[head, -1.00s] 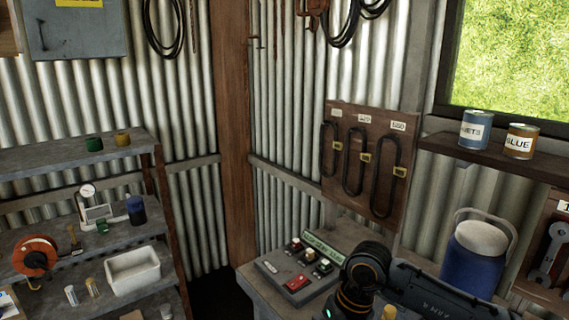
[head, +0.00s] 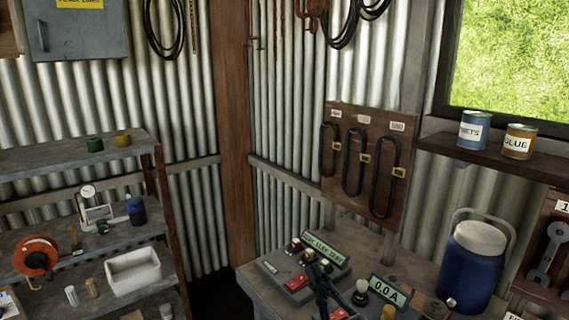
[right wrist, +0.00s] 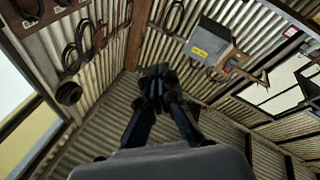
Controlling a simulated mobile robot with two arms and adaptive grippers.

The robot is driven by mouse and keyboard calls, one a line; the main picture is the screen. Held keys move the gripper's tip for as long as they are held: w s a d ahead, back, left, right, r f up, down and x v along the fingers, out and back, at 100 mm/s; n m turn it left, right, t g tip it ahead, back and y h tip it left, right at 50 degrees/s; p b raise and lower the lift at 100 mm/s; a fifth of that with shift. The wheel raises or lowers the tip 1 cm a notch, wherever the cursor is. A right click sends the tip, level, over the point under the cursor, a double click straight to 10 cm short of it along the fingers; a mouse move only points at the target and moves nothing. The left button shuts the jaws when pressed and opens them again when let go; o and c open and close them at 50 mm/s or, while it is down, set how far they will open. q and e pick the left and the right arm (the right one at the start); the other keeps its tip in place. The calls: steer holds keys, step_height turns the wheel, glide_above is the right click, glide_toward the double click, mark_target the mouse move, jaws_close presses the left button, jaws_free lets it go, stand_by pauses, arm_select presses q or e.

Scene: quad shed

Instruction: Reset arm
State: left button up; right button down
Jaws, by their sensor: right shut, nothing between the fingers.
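My right gripper (head: 321,284) shows as dark fingers at the bottom middle of the head view, in front of the control box (head: 290,272) on the corner bench. In the right wrist view its fingers (right wrist: 157,78) come together at the tips, shut with nothing between them. The wrist camera looks up at the corrugated walls, with the grey cabinet (right wrist: 210,44) ahead. The rest of my right arm is out of the head view. My left gripper is in neither view.
The bench (head: 262,290) also holds a 0.0 A display (head: 388,290) and a blue jug (head: 474,262). A board with hung loops (head: 398,208) leans behind. Shelves with a white tub (head: 133,270) stand at left. Two cans (head: 474,131) sit on a wall shelf.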

steer(key=s+d+f+m+g+h, duration=0.25)
steer(key=d+f+m+h, duration=0.2)
steer(key=f, duration=0.35)
steer(key=s+d+f+m+g+h, duration=0.2)
steer(key=d+f+m+g+h, duration=0.3)
steer(key=f, duration=0.4)
steer(key=s+d+f+g+y, duration=0.1)
steer(key=s+d+f+g, duration=0.2)
steer(key=s+f+g, duration=0.55)
steer(key=s+d+f+g, duration=0.15)
steer(key=s+f, duration=0.35)
steer(key=s, duration=0.8)
steer(key=s+f+x, duration=0.1)
steer(key=s+x, duration=0.2)
steer(key=x, duration=0.9)
steer(key=s+x, duration=0.2)
steer(key=x, duration=1.1)
steer(key=s+d+f, duration=0.1)
steer(key=s+f, duration=0.7)
steer(key=s, duration=0.1)
steer(key=s+d+f+g, duration=0.1)
steer(key=s+d+f, duration=0.1)
steer(key=s+f, duration=0.7)
steer(key=shift+d+f+b, duration=0.2)
steer(key=shift+d+b, duration=0.1)
